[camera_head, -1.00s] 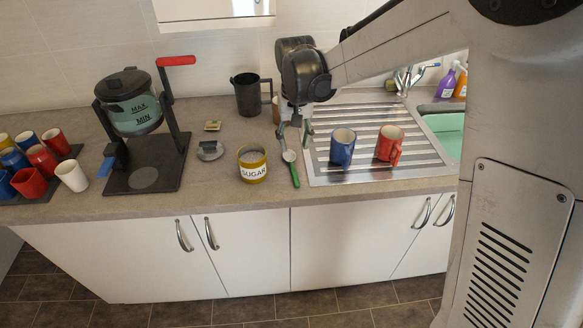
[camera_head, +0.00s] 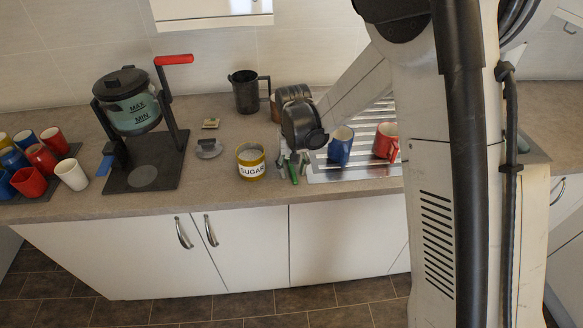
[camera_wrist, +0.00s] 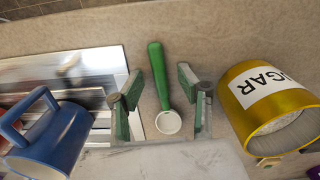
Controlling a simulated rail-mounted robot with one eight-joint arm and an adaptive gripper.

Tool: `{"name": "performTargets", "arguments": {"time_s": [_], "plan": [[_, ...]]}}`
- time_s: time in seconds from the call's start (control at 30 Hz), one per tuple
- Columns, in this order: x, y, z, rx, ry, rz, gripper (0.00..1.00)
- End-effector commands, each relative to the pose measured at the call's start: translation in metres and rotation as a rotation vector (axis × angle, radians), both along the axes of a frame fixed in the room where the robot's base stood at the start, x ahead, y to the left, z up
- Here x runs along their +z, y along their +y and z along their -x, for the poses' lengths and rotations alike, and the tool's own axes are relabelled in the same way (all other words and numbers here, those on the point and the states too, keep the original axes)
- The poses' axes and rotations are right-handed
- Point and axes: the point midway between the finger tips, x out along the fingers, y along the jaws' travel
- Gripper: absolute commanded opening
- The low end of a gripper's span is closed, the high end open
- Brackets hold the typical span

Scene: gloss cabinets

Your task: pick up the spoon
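The spoon (camera_wrist: 159,78) has a green handle and a pale round bowl. In the wrist view it lies on the counter between the two green-padded fingers of my gripper (camera_wrist: 160,106). The fingers are open and stand apart from the spoon on both sides. In the head view the spoon's green handle (camera_head: 293,172) shows at the counter near the drainer's left edge. My gripper (camera_head: 294,164) is over it there, and my wrist hides part of the spoon.
A yellow sugar tin (camera_head: 251,163) stands left of the spoon. A blue mug (camera_head: 340,147) and a red mug (camera_head: 386,142) stand on the metal drainer (camera_head: 350,172) to its right. A black jug (camera_head: 246,92) is behind. A coffee maker (camera_head: 140,125) and several cups are further left.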

Motion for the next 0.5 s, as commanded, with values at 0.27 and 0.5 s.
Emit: {"name": "performTargets", "arguments": {"time_s": [0.27,0.5], "plan": [[-0.0019,0.0000,0.0000,0.000,0.000,0.000,0.34],[-0.0017,0.0000,0.0000,0.000,0.000,0.000,0.02]]}}
